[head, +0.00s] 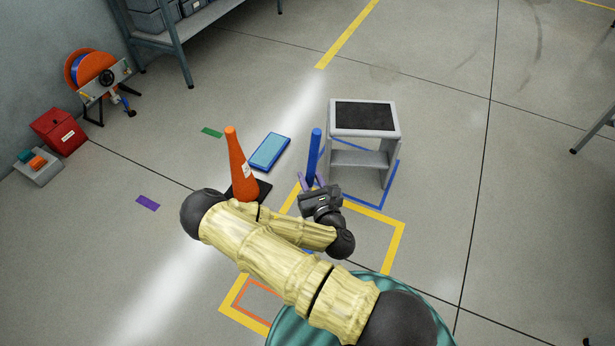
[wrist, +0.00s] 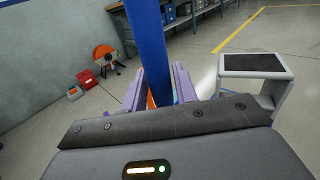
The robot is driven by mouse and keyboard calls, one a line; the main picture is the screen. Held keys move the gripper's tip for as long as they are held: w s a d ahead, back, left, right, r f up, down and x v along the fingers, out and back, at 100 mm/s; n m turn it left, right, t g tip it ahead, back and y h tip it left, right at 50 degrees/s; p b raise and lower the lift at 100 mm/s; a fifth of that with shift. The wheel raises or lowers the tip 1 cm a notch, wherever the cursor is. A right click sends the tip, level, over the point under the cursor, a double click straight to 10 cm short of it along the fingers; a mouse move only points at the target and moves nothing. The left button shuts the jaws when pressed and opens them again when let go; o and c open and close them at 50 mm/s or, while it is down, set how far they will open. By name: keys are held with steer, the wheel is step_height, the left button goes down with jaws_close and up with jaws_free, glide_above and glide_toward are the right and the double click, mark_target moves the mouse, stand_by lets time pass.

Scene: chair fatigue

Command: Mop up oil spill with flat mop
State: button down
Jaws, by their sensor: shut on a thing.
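My gripper (head: 312,182) has purple fingers and is shut on an upright blue pole (head: 316,150), which looks like the mop's handle. In the wrist view the blue pole (wrist: 146,45) stands between the two purple fingers (wrist: 158,90). The pole's lower end and any mop head under it are hidden by my gripper and arm. A flat blue pad or tray (head: 269,151) lies on the floor left of the pole; I cannot tell whether it belongs to the mop. I cannot make out an oil spill.
An orange cone (head: 238,165) stands close left of my gripper. A grey step stool (head: 365,152) with a black top stands close right. Yellow tape (head: 394,246) outlines a floor area under my arm. An orange reel (head: 90,70) and red box (head: 60,130) stand far left.

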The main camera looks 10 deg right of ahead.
steer(key=shift+s+d+p, duration=0.55)
steer(key=shift+s+d, duration=1.5)
steer(key=shift+d, duration=0.1)
